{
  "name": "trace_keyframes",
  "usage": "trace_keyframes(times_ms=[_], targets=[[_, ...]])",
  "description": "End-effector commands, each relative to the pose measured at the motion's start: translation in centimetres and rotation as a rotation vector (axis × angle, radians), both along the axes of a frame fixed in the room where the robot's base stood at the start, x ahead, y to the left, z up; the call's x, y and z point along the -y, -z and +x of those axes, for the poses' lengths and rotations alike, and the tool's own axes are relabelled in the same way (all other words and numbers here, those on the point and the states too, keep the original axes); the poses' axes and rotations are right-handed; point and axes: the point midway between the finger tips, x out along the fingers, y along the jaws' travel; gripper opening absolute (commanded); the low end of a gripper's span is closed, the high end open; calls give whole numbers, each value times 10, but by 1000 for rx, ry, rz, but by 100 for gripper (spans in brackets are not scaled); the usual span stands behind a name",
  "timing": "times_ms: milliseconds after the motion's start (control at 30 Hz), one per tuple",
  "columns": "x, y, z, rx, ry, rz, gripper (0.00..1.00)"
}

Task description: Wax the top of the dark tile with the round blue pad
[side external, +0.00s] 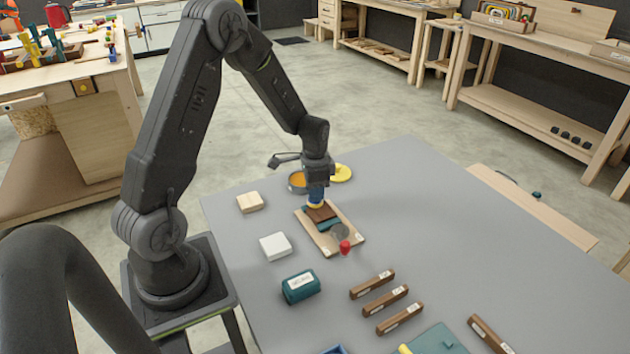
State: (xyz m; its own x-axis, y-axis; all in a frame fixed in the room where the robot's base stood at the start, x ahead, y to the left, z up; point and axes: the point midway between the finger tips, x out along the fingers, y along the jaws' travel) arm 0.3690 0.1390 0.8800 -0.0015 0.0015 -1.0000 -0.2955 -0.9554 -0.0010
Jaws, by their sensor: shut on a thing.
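My gripper (316,182) points down over the far end of a light wooden board (329,250). It is shut on the round blue pad (315,192), which shows as a small blue piece with a pale lower edge. The pad is directly over the dark brown tile (325,215), at its far side. I cannot tell whether the pad touches the tile. The tile lies on a teal piece (329,226) on the board. The fingertips are too small to see clearly.
An open tin with orange contents (297,180) and a yellow lid (342,173) are behind the gripper. A grey disc (340,231) and red knob (345,246) are near the board's front. A wooden block (250,202), white block (275,246), teal box (300,287) and brown bars (386,299) stand around.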

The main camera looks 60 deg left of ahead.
Motion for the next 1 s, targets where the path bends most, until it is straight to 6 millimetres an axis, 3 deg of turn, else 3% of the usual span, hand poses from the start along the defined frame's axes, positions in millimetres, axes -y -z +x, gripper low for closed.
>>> trace_keyframes(times_ms=[733,1000], targets=[[69,3,0,1,2,1,7],[41,3,0,0,-3,0,7]])
